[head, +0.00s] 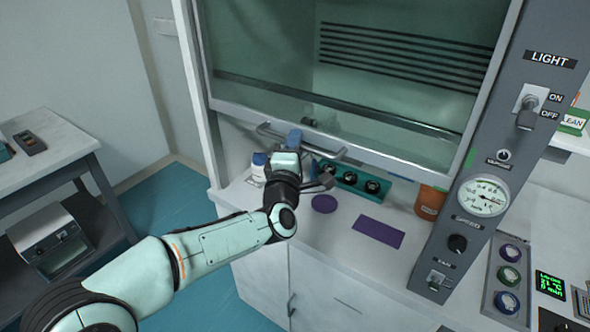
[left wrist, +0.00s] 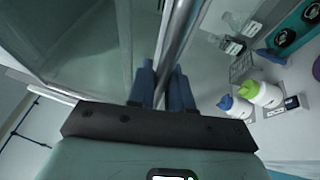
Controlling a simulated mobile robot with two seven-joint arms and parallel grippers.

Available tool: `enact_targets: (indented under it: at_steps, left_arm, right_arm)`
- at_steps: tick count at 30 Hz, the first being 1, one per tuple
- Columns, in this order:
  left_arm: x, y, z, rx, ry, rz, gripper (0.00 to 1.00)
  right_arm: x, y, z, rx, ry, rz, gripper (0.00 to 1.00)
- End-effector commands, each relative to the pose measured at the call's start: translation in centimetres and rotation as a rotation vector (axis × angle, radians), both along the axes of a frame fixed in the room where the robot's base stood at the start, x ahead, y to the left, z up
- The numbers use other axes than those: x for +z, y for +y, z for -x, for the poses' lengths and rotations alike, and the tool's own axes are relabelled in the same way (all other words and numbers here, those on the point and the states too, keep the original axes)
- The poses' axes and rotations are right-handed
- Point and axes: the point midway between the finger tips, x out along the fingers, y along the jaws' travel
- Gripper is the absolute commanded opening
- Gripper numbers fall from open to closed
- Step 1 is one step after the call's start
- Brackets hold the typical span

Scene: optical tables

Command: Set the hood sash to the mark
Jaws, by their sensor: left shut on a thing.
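The hood sash (head: 270,105) is a greenish glass pane with a pale lower frame. Its bottom edge stands above the worktop, leaving a gap. A grey bar handle (head: 268,130) runs along the lower frame, and it also shows in the left wrist view (left wrist: 181,38). My left gripper (head: 295,140) is at this handle. In the left wrist view its two blue fingers (left wrist: 163,88) are closed around the bar. A small green mark (head: 470,157) shows on the hood's right post, near the sash's lower right corner. My right gripper is out of view.
Under the sash are a white bottle with a blue cap (head: 259,165), a teal rack (head: 350,180), a purple disc (head: 324,203), a purple mat (head: 379,232) and an orange container (head: 430,202). A control panel (head: 470,235) with a gauge is at right.

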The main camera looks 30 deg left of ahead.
Motion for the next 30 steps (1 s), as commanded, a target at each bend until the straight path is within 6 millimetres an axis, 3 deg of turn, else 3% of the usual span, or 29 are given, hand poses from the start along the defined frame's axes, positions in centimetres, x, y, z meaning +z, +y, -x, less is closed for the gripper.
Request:
enact_targets:
  at_steps: [1,3,12,29,30]
  left_arm:
    - [2.6,-0.1,0.0,0.000,-0.012,-0.001,0.00]
    - [4.4,0.0,0.0,0.000,-0.011,-0.001,0.00]
    - [9.3,0.0,0.0,0.001,-0.007,-0.002,0.00]
    - [10.1,0.1,0.0,0.002,-0.001,-0.002,0.00]
    - [10.1,0.1,0.0,0.002,-0.001,-0.002,0.25]
  right_arm:
    - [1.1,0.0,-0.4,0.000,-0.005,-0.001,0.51]
    - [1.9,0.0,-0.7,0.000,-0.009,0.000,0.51]
    - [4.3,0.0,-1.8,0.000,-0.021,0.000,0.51]
    - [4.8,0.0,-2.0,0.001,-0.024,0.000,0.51]
    - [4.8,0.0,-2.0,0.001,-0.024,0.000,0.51]
